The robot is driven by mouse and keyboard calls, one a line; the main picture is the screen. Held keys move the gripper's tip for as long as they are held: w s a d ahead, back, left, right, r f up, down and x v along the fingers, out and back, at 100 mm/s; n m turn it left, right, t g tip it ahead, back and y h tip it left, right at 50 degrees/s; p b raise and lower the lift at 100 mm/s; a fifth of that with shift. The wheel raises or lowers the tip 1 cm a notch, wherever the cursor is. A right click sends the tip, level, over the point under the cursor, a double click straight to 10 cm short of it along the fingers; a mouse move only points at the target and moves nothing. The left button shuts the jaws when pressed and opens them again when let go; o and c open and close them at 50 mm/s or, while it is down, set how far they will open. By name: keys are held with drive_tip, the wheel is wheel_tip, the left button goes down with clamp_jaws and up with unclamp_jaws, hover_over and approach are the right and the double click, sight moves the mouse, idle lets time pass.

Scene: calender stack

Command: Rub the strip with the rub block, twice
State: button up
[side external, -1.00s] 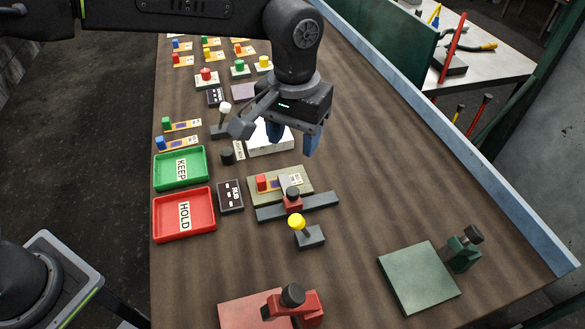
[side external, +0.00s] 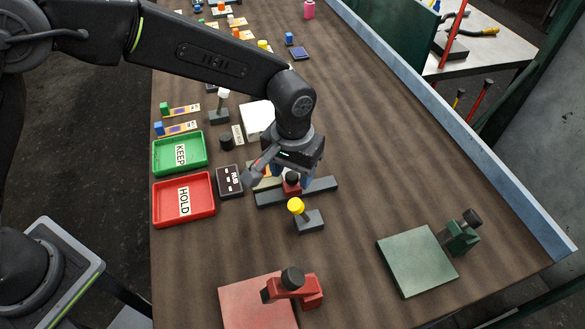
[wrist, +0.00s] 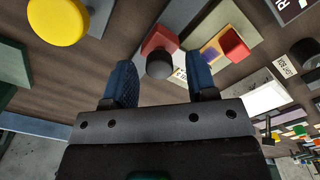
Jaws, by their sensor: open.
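My gripper (side external: 292,176) is open and empty, above the red clamp (side external: 291,187) with a black knob. In the wrist view the clamp's black knob (wrist: 160,64) shows between the blue fingers; I see no grip on it. The strip (wrist: 211,52), with purple and orange marks and a red block on it, lies beside the clamp. In the side view the gripper mostly hides it. A dark block with a yellow knob (side external: 296,206) stands in front of the clamp; one with a white knob (side external: 223,94) stands farther back. I cannot tell which is the rub block.
A dark RUB card (side external: 229,180) lies left of the clamp. The green KEEP tray (side external: 158,167) and red HOLD tray (side external: 160,210) are at the left. A red plate (side external: 240,300) and a green plate (side external: 405,278) are nearer the front.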

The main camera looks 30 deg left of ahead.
clamp_jaws()
idle(0.4)
drive_tip(key=shift+d, duration=0.1)
drive_tip(key=shift+w+d+r, duration=0.1)
drive_tip(key=shift+w+d, duration=2.45)
drive_tip(key=shift+w, duration=0.1)
unclamp_jaws()
wheel_tip(320, 180, up, 14)
